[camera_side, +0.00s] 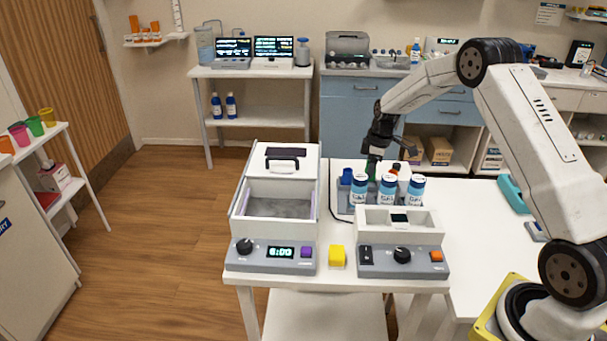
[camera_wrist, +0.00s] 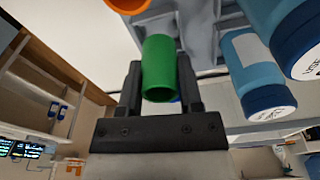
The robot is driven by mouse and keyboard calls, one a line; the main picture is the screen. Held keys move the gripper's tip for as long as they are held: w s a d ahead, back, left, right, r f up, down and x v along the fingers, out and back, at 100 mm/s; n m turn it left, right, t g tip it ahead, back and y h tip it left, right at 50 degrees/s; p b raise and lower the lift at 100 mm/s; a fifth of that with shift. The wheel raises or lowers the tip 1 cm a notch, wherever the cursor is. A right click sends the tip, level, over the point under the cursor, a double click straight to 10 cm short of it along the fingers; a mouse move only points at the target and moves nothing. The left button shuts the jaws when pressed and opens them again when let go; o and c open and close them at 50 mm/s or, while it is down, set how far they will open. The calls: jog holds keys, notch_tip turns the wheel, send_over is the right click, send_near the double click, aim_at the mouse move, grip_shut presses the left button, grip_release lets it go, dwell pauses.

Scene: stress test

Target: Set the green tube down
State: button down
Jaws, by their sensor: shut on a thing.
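My gripper (camera_side: 374,156) points down over the back of the work table and is shut on the green tube (camera_side: 371,170). In the wrist view the green tube (camera_wrist: 158,72) sits between the two dark fingers of my gripper (camera_wrist: 160,88). In the side view the tube's lower end is hidden behind the bottles, at the grey rack (camera_side: 341,200). I cannot tell whether the tube touches the rack.
Several blue, white-labelled bottles (camera_side: 387,190) stand just in front of the tube. A blue tube (camera_side: 347,176) is to its left, and an orange-red one (camera_side: 395,168) is to its right. A water bath (camera_side: 280,208) stands left; a grey device (camera_side: 402,258) stands in front.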

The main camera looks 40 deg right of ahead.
jog(key=shift+f, duration=1.3)
jog(key=shift+f, duration=0.15)
jog(key=shift+c, duration=1.3)
grip_release()
jog(key=r, duration=0.8)
jog(key=s+r, duration=0.1)
jog(key=r, duration=0.3)
jog(key=shift+s+d+r, duration=0.1)
jog(key=shift+d, duration=0.3)
